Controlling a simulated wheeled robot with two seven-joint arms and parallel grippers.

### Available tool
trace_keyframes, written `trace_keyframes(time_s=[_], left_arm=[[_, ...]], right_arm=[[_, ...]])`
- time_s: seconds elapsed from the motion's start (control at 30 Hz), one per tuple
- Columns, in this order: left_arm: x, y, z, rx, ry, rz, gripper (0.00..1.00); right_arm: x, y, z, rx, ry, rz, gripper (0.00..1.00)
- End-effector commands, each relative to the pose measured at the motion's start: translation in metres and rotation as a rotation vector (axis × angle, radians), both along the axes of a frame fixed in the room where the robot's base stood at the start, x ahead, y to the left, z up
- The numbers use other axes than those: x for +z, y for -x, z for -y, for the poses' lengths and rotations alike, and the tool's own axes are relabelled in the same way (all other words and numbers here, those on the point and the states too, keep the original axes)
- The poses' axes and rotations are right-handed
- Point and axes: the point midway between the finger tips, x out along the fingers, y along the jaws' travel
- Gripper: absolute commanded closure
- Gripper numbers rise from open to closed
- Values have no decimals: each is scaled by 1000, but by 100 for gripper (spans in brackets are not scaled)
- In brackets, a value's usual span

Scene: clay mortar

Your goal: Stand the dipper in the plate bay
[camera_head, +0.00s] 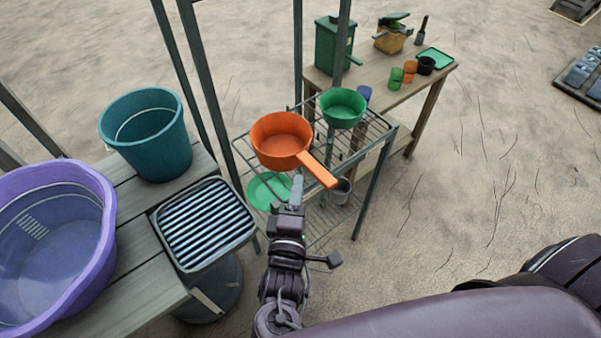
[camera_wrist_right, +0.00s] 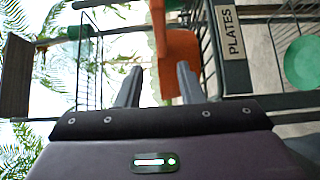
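The orange dipper (camera_head: 281,140) is a round pan with a straight handle, at the wire rack's top level in the head view. Its handle points down and right, over the rack's near side. My right gripper (camera_head: 297,188) is just below and left of the handle. In the right wrist view its fingers (camera_wrist_right: 158,84) are spread, with orange dipper surface (camera_wrist_right: 183,62) beyond them; I see no grip on it. A PLATES label (camera_wrist_right: 231,38) marks a rack bar there. A green plate (camera_head: 262,196) is lower in the rack. My left gripper is not in view.
A green pan (camera_head: 343,106) sits at the rack's (camera_head: 384,132) back right. A grey cup (camera_head: 341,191) is lower down. Left are a teal bucket (camera_head: 150,140), a purple tub (camera_head: 85,270) and a ribbed tray (camera_head: 205,222). A wooden table (camera_head: 395,101) with several items stands behind.

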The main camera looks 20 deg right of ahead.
Motion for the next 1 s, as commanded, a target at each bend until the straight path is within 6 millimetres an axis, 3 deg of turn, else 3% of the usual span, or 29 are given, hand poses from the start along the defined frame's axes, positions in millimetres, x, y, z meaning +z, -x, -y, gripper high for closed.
trace_keyframes(time_s=[0.1, 0.3, 0.57, 0.67, 0.77, 0.87, 1.0], left_arm=[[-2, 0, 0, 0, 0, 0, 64], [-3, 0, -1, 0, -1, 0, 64], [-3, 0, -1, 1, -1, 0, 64], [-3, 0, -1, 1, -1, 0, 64], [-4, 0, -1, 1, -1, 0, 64], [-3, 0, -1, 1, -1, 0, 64], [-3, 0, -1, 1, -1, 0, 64]], right_arm=[[-1, 20, -10, 1, -3, -3, 66], [0, 37, -18, -1, 0, 0, 66], [0, 40, -20, 0, 0, 0, 66], [-12, 37, -23, 25, -14, -6, 66], [-55, 29, -34, 106, -82, -35, 66], [-129, 25, -42, 203, -213, -118, 66], [-254, 46, -28, 247, -461, -316, 66]])
